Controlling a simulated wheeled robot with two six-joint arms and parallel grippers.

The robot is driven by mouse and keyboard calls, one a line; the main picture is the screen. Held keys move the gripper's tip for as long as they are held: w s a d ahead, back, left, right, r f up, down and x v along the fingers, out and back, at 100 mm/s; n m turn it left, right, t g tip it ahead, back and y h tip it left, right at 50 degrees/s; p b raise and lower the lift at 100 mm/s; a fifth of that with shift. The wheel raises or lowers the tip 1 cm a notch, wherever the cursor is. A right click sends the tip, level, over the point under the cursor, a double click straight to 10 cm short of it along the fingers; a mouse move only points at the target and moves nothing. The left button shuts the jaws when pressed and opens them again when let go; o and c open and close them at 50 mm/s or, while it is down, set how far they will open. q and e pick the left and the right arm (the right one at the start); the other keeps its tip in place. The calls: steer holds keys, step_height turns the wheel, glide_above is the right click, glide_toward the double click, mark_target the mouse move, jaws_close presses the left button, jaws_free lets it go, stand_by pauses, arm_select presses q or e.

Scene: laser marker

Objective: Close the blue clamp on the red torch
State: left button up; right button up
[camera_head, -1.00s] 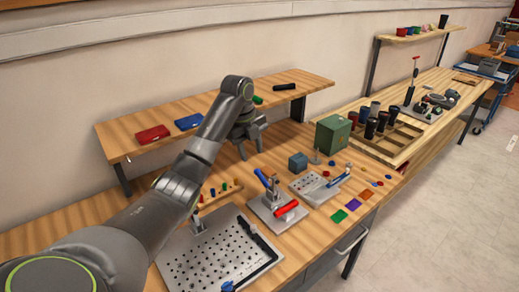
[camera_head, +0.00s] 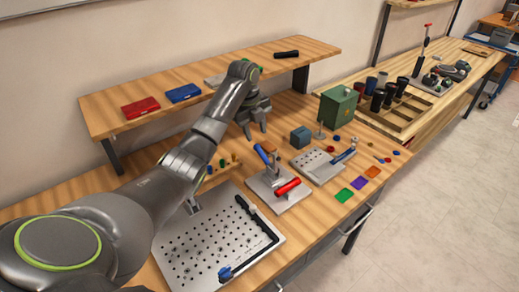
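The red torch (camera_head: 288,186) lies on a grey base plate (camera_head: 293,201) near the middle of the bench. The blue clamp handle (camera_head: 262,155) rises up and tilts to the left behind the torch, so the clamp looks open. My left gripper (camera_head: 257,134) is above and behind the clamp, pointing down, with its two fingers apart. It is empty and does not appear to touch the handle. My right gripper is not in view.
A perforated plate (camera_head: 205,251) lies in front, under my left arm. A raised shelf (camera_head: 118,97) runs along the wall.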

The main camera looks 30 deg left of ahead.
mark_target(260, 150)
arm_select(q)
steer(key=f, duration=0.5)
steer(key=w+f+p, duration=0.1)
steer(key=f, duration=0.2)
steer(key=shift+w+d+f, duration=0.1)
steer(key=shift+d+f, duration=0.1)
steer(key=shift+d, duration=0.2)
jaws_close()
